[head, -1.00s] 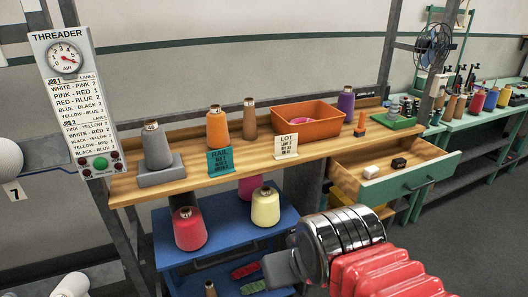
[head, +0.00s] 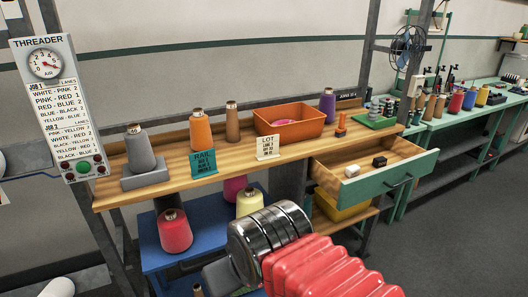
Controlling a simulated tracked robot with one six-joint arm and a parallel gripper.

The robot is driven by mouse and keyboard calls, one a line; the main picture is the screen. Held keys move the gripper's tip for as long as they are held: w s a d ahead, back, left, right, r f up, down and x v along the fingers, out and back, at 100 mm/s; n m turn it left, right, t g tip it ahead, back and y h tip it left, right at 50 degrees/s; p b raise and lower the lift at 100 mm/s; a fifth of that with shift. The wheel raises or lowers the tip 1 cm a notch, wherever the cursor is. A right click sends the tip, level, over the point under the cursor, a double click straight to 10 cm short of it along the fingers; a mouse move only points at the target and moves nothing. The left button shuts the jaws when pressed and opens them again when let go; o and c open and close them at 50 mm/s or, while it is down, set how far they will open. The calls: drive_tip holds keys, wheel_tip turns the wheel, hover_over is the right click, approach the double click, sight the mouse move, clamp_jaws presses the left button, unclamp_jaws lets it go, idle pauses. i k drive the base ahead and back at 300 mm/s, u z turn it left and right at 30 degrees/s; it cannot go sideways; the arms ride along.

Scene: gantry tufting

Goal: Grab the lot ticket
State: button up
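The lot ticket (head: 267,147) is a small cream card headed "LOT". It stands upright at the front edge of the wooden bench (head: 230,170), just in front of the orange bin. My arm, with a red ribbed sleeve and chrome rings, reaches in from the lower right. Its end (head: 222,278) is a grey part low in the picture, below and left of the ticket and well apart from it. The fingertips are not clearly seen, so I cannot tell how the gripper stands.
A teal "RAIL" card (head: 203,164) stands left of the ticket. The orange bin (head: 290,126) is behind it. An open green-fronted drawer (head: 385,178) juts out at right. A blue cart (head: 205,217) with yarn cones stands below. Grey floor (head: 455,240) is clear at right.

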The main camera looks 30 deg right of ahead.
sight(267, 147)
drive_tip(key=z, duration=0.05)
drive_tip(key=i, duration=1)
drive_tip(key=u, duration=0.05)
